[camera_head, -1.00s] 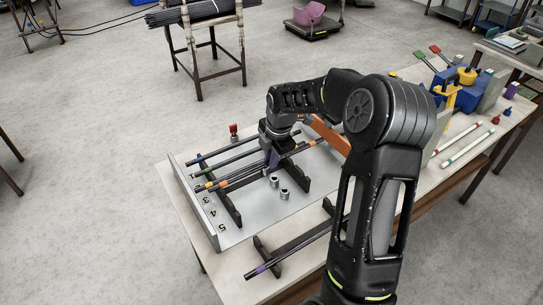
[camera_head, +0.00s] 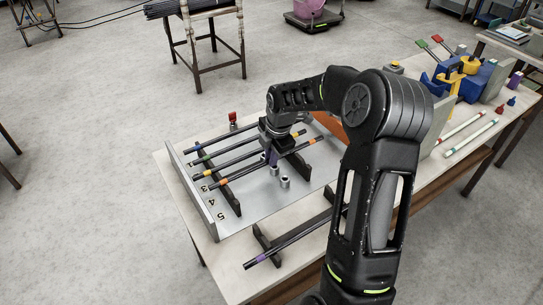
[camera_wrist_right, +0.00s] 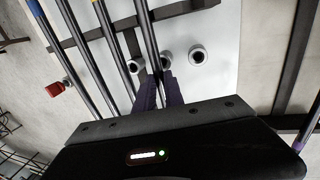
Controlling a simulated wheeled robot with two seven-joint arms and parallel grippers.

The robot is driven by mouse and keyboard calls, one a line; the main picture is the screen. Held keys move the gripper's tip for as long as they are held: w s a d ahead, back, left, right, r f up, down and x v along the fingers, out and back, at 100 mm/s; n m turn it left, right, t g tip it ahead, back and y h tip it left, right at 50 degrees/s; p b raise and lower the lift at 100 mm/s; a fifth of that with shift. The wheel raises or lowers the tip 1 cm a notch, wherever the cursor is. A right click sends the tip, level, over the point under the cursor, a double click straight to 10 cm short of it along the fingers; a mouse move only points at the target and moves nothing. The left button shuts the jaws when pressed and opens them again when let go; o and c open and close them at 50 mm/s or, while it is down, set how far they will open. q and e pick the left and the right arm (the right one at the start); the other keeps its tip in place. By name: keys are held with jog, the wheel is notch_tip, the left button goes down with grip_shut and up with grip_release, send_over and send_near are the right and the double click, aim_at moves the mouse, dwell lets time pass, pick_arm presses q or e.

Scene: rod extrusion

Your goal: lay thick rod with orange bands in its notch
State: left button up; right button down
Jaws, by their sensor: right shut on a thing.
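The thick rod with orange bands (camera_head: 240,174) lies lengthwise across the two dark notched rails (camera_head: 229,196) of the grey rack, nearest the front of the rods there. My right gripper (camera_head: 271,156) is shut on its middle, pointing down. In the right wrist view the purple fingers (camera_wrist_right: 158,92) close on the dark rod (camera_wrist_right: 149,42), which runs up over a rail. Whether the rod is seated in a notch or just above it cannot be told. My left gripper is not in view.
Rods with blue, green and yellow bands lie behind on the rack (camera_head: 213,228). Small metal cylinders (camera_head: 284,182) stand close in front of the gripper. A purple-banded rod (camera_head: 285,244) rests on a separate front support. A red-topped item (camera_head: 233,120) stands behind.

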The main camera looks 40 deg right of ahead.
jog(key=c, duration=1.3)
grip_release()
jog(key=shift+c, duration=0.2)
jog(key=shift+r, duration=0.1)
jog(key=b+v, duration=0.1)
jog(key=v, duration=0.6)
jog(key=shift+s+r, duration=0.15)
jog(key=shift+r, duration=0.15)
jog(key=shift+a, duration=0.1)
